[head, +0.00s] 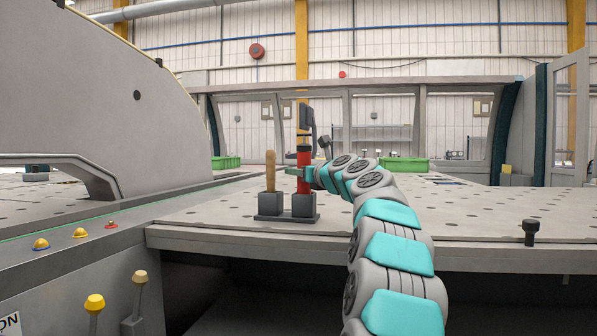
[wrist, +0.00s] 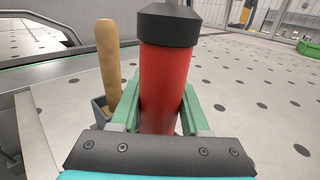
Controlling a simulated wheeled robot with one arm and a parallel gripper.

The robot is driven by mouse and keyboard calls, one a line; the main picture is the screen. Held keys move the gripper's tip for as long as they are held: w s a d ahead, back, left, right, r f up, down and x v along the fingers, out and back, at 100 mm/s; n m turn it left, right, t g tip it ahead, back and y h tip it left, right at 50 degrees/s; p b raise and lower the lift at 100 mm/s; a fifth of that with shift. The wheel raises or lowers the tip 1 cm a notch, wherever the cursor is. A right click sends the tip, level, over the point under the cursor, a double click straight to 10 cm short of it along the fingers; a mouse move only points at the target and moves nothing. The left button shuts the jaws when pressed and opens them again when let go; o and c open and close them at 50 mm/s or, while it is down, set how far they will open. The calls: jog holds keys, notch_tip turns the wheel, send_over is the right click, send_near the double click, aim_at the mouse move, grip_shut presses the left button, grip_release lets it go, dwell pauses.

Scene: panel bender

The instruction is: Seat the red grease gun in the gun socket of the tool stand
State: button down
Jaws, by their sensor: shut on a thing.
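The red grease gun (head: 303,181) stands upright at the right block of the tool stand (head: 287,217) in the head view. Its lower end meets the top of the dark right socket (head: 304,205); how deep it sits inside cannot be told. My gripper (head: 303,172) is shut around the red barrel, which also fills the middle of the wrist view (wrist: 165,82). The green fingers (wrist: 157,105) lie on both sides of the barrel. A wooden handle (head: 270,171) stands in the left socket of the stand and shows left of the gun in the wrist view (wrist: 108,60).
The stand rests on a perforated table (head: 400,212) with free room to the right. A black knob (head: 530,230) is at the table's front edge. A large grey machine housing (head: 100,90) rises at left. Green bins (head: 403,164) are farther back.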

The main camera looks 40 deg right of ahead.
jog(key=shift+c, duration=1.6)
grip_release()
jog(key=shift+s, duration=0.1)
jog(key=s+a, duration=0.1)
jog(key=s, duration=0.6)
jog(key=shift+s, duration=0.3)
